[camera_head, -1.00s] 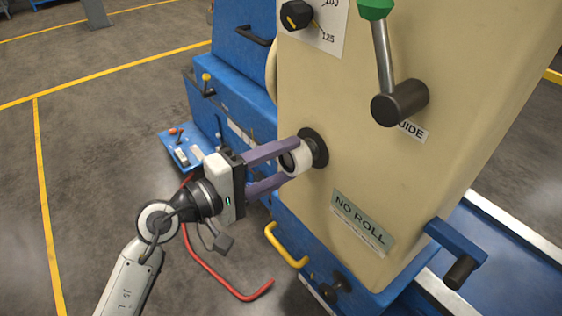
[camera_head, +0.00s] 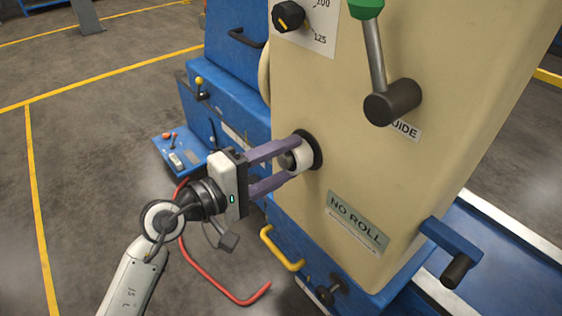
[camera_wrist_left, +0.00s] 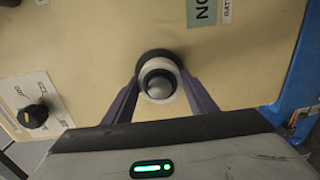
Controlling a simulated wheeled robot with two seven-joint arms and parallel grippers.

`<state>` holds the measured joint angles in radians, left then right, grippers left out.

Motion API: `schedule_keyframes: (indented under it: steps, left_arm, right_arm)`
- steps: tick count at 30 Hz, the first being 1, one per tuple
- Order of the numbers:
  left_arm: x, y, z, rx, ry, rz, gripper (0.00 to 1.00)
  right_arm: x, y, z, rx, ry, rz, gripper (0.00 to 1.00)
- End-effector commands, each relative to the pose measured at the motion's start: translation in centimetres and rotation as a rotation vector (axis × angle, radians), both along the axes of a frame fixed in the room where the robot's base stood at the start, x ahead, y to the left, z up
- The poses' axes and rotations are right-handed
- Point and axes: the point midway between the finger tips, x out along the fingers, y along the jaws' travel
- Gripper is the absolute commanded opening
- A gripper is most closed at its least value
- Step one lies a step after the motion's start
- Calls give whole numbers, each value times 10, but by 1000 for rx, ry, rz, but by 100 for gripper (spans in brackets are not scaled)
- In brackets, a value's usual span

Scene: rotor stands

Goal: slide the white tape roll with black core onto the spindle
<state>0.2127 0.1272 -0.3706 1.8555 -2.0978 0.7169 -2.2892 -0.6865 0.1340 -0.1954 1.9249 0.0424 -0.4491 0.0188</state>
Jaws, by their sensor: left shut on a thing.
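The white tape roll (camera_head: 304,156) sits around the spindle (camera_head: 288,160) on the cream machine face, close to the black flange (camera_head: 316,145) behind it. Whether it touches the flange is hard to tell. My left gripper (camera_head: 294,158) is shut on the roll, one purple finger on each side. In the left wrist view the white ring of the roll (camera_wrist_left: 160,63) shows between the fingertips, with its black core around the grey spindle end (camera_wrist_left: 158,88). My right gripper is not in view.
A lever with a green knob (camera_head: 378,60) and a dial (camera_head: 289,16) are above the spindle. A "NO ROLL" sign (camera_head: 357,222) is below. A yellow handle (camera_head: 281,250) and a blue crank arm (camera_head: 452,245) stick out lower down. Open floor lies to the left.

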Motion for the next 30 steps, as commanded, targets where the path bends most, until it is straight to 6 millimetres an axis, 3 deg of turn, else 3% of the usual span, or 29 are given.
schedule_keyframes:
  steps: [13,14,17,23,27,30]
  left_arm:
    - [1,-2,1,-1,-2,0,32]
    - [1,-2,1,-1,-2,0,55]
    - [1,-2,1,-1,-1,0,72]
    - [1,-2,0,-1,-1,0,74]
    - [1,-2,0,0,0,0,92]
    - [1,-2,0,0,0,0,92]
  right_arm:
    - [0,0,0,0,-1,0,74]
    - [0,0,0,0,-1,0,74]
    - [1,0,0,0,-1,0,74]
    - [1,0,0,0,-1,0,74]
    - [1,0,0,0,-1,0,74]
    - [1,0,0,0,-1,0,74]
